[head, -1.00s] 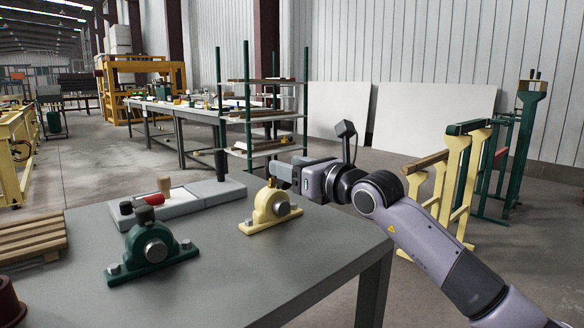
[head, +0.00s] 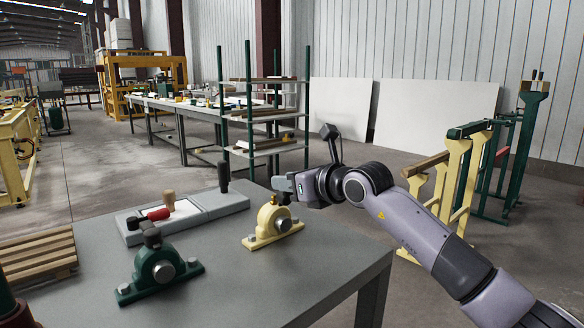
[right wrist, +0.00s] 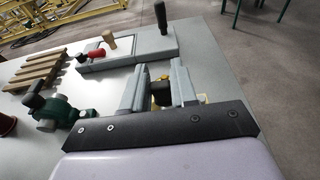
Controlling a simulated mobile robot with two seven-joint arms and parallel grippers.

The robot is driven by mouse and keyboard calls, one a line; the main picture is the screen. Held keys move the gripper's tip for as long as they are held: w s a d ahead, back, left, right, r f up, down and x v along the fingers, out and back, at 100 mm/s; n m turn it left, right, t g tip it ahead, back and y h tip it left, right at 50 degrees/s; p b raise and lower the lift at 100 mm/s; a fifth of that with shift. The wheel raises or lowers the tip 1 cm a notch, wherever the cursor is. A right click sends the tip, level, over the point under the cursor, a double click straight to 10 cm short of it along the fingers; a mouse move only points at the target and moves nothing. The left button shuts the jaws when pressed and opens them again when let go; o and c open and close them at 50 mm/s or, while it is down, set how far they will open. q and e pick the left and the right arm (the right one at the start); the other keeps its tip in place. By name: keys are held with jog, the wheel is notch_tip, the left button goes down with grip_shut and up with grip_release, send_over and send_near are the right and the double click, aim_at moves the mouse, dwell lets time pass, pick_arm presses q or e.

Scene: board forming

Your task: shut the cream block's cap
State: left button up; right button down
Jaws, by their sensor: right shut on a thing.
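The cream block (head: 270,226) stands on the grey table, a rounded housing on a flat base with a grey round end at its centre. Its small cap, brass-yellow and dark, is at the top, partly hidden by my gripper. My right gripper (head: 284,186) reaches in from the right, just above the block, its fingers closed about the cap. In the right wrist view the two grey fingers (right wrist: 158,88) stand either side of a dark and yellow piece (right wrist: 160,95). The rest of the block is mostly hidden there. My left gripper is out of view.
A green block (head: 160,268) with a dark cap stands at the front left. Behind it lies a grey fixture (head: 206,203) with a black upright handle and a red grip. A wooden pallet (head: 38,254) is at the left. The table's right side is clear.

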jog(key=w+a+r+g+h+p, duration=0.1)
jog(key=g+p, duration=0.1)
jog(key=p, duration=0.2)
jog(key=shift+w+h+p, duration=0.1)
jog(key=shift+h+p, duration=0.2)
jog(key=shift+p, duration=0.05)
jog(key=shift+w+a+g+h+p, duration=0.1)
jog(key=shift+w+g+h+p, duration=0.3)
jog(key=shift+p, duration=0.6)
pick_arm(q)
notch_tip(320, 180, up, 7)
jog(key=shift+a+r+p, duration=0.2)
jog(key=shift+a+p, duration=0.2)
jog(key=shift+p, duration=0.05)
pick_arm(e)
jog(key=shift+a+f+g, duration=0.1)
jog(key=shift+f+g, duration=0.1)
jog(key=shift+g, duration=0.1)
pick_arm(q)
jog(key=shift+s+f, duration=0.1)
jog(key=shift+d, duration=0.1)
pick_arm(e)
jog(key=c, duration=1)
grip_release()
jog(key=shift+o, duration=0.2)
